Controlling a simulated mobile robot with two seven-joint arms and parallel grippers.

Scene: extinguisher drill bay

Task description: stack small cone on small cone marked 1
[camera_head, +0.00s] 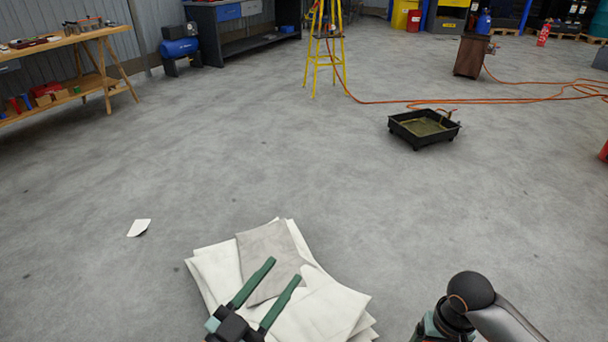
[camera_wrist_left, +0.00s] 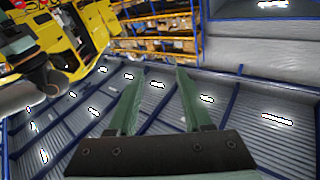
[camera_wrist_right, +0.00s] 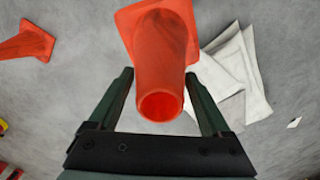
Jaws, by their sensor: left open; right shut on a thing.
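My right gripper (camera_wrist_right: 158,76) is shut on an orange cone (camera_wrist_right: 165,55), with one finger on each side of it. The cone's open narrow end points toward the wrist camera and its square base is farther away. A second orange cone (camera_wrist_right: 25,43) is at the left of the right wrist view, cut by the edge. No number mark shows on either cone, so I cannot tell which is marked 1. My left gripper (camera_head: 284,271) is open and empty over a pile of sheets. Its spread fingers also show in the left wrist view (camera_wrist_left: 160,74). The head view hides the right fingers and both cones.
The pile of pale sheets (camera_head: 215,262) lies on the floor in front, with a loose sheet (camera_head: 139,228) left of it. A black tray (camera_head: 424,128), a yellow stepladder (camera_head: 325,50) and orange hose (camera_head: 400,101) are farther off. The middle floor is clear.

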